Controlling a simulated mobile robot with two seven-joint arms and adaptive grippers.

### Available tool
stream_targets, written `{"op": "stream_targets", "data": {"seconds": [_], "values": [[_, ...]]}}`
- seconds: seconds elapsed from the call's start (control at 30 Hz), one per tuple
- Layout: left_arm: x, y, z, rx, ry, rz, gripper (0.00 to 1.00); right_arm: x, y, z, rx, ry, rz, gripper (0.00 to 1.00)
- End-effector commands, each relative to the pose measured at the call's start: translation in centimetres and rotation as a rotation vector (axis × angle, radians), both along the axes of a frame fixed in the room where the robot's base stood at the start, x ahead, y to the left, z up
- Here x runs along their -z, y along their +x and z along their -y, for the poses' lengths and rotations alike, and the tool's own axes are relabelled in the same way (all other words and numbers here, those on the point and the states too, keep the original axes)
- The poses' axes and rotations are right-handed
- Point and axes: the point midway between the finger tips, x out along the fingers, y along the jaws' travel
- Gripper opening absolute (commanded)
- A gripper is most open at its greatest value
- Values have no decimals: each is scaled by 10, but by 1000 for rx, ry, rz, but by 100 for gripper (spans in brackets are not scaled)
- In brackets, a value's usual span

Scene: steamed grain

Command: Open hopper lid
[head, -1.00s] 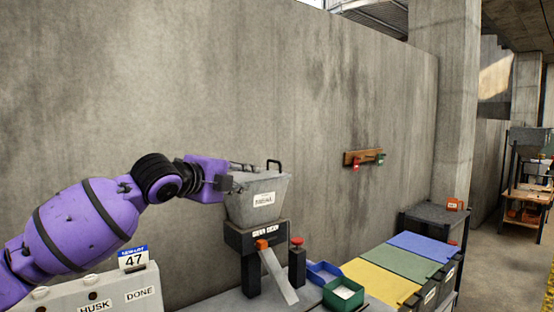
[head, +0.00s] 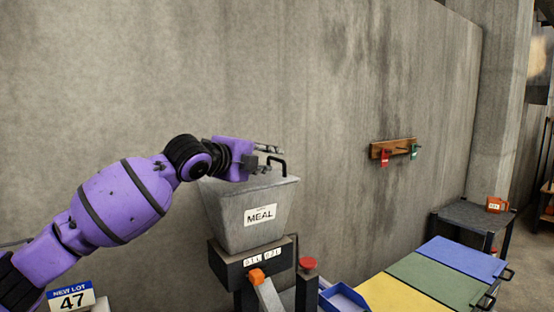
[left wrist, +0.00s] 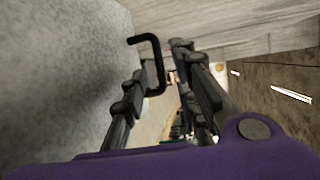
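The hopper (head: 248,221) is a grey tapered bin with a MEAL label, on a dark stand. Its lid (head: 238,184) looks closed, lying flat on top. A black bent lid handle (head: 283,166) stands up at its right side. My left gripper (head: 272,157) is just above the lid, beside the handle, with its fingers apart. In the left wrist view the handle (left wrist: 159,62) shows close to the tip of the left-hand finger, and the gripper (left wrist: 161,62) is open. I cannot tell whether they touch. My right gripper is out of view.
A concrete wall (head: 330,90) stands close behind the hopper. A blue tray (head: 343,297) and coloured bin lids (head: 420,277) lie to the right. A NEW LOT 47 sign (head: 71,297) is at lower left.

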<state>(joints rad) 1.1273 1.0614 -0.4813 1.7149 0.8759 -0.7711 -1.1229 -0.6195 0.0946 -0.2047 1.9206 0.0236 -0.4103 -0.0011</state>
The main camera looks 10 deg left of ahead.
Motion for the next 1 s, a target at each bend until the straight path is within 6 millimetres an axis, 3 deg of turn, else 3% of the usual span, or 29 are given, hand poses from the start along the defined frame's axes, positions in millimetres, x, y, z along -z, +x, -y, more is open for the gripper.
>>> {"op": "stream_targets", "data": {"seconds": [0.3,0.67,0.9,1.0], "values": [[8,42,18,1,-1,0,28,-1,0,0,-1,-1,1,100],[11,50,20,0,1,-2,28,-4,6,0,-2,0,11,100],[11,49,20,0,1,-2,0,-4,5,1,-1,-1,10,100],[11,49,20,0,1,-2,0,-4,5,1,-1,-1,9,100]]}}
